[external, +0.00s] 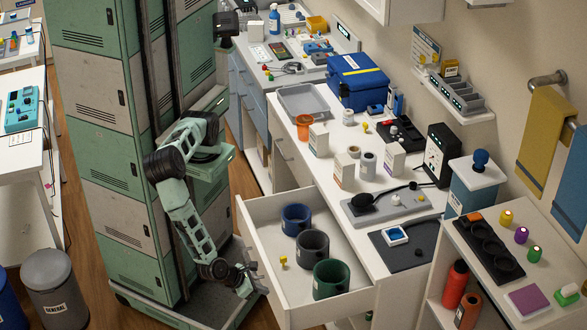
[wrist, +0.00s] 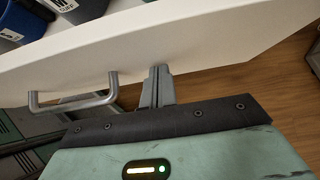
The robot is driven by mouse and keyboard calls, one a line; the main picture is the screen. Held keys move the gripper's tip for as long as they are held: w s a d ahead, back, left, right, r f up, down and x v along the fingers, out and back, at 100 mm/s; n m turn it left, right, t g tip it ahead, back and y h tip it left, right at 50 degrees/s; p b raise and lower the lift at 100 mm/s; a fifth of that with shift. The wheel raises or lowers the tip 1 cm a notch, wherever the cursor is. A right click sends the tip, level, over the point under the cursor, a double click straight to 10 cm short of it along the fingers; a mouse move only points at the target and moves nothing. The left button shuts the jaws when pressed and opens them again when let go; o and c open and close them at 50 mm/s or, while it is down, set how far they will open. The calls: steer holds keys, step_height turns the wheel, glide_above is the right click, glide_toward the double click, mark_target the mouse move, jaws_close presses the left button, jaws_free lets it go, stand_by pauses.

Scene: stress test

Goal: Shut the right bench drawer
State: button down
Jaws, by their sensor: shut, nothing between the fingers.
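The right bench drawer (external: 321,244) is a white drawer pulled well out of the bench in the external view. It holds a blue cup (external: 296,219), a dark grey cup (external: 312,247), a green cup (external: 331,279) and a small yellow item (external: 283,262). My gripper (external: 258,282) is at the outside of the drawer front, low down. In the wrist view my gripper (wrist: 158,72) is shut and empty, its fingertips at the white drawer front (wrist: 190,45). The metal bar handle (wrist: 75,104) is left of the fingers, not between them. I cannot tell whether the fingertips touch the front.
The white bench top (external: 375,215) above the drawer carries boxes, jars and a grey scale-like device (external: 388,204). A low shelf unit (external: 500,262) stands at the right. A grey bin (external: 55,285) is at the far left. Wooden floor (wrist: 275,80) shows past the drawer front.

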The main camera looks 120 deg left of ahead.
mark_target(341, 272)
steer(key=w+a+b, duration=0.1)
steer(key=w+a, duration=1.9)
steer(key=shift+w+a, duration=0.65)
steer(key=shift+a, duration=0.05)
steer(key=shift+a+r, duration=0.15)
steer(key=shift+a, duration=0.05)
steer(key=shift+s+d, duration=0.15)
steer(key=shift+d, duration=0.15)
steer(key=s+d, duration=0.3)
steer(key=shift+s+d+r, duration=0.1)
steer(key=shift+d+r, duration=0.2)
steer(key=shift+d, duration=0.05)
steer(key=v, duration=0.9)
